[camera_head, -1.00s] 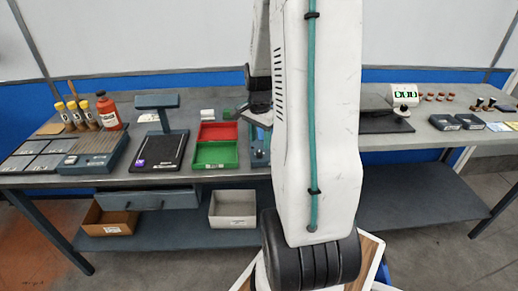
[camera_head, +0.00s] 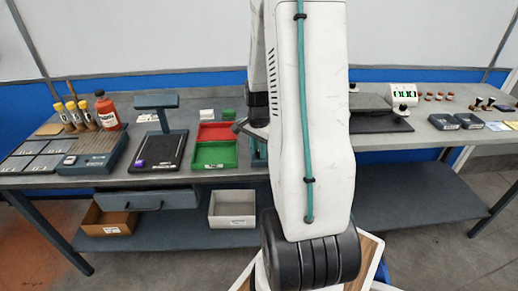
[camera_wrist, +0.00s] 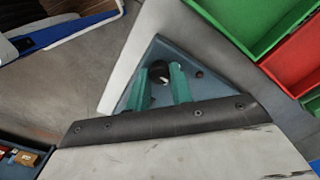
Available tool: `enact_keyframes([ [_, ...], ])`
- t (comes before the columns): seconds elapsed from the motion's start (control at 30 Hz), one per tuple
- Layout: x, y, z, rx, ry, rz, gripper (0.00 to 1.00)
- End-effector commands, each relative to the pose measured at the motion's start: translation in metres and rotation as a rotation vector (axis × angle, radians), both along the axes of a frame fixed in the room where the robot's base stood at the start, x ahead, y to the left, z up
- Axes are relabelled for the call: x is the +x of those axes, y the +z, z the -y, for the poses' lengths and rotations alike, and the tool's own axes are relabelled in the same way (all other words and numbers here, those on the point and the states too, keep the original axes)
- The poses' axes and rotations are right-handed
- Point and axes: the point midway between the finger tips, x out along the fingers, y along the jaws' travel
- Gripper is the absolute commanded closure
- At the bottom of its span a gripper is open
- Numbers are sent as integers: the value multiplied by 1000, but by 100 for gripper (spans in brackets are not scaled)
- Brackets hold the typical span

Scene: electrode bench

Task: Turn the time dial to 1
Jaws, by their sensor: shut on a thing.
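In the wrist view, a round black dial (camera_wrist: 160,70) with a light mark sits on a blue-grey panel (camera_wrist: 144,92). My gripper (camera_wrist: 161,76) has its teal fingers on either side of the dial and is shut on it. I cannot read any numbers around the dial. In the head view the blue-grey panel (camera_head: 260,150) shows only in part, right of the trays. My arm hides the dial and the fingertips there.
A green tray (camera_head: 214,155) and a red tray (camera_head: 217,131) stand close beside the panel. A scale (camera_head: 158,150) is left of them. An open drawer (camera_head: 148,198) juts out below.

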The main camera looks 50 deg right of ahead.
Motion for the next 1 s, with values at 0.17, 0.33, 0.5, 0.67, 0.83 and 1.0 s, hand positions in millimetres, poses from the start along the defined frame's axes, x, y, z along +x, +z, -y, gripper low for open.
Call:
enact_keyframes([
  [0.17, 1, 0, 0, -1, 32, 2, 100],
  [0.33, 1, 1, 0, -2, 116, 2, 100],
  [0.5, 1, 1, 0, -2, 247, 3, 100],
  [0.67, 2, 1, 0, -2, 387, 3, 100],
  [0.83, 2, 1, 0, -3, 527, 3, 100],
  [1.0, 2, 1, 0, -3, 644, 3, 100],
])
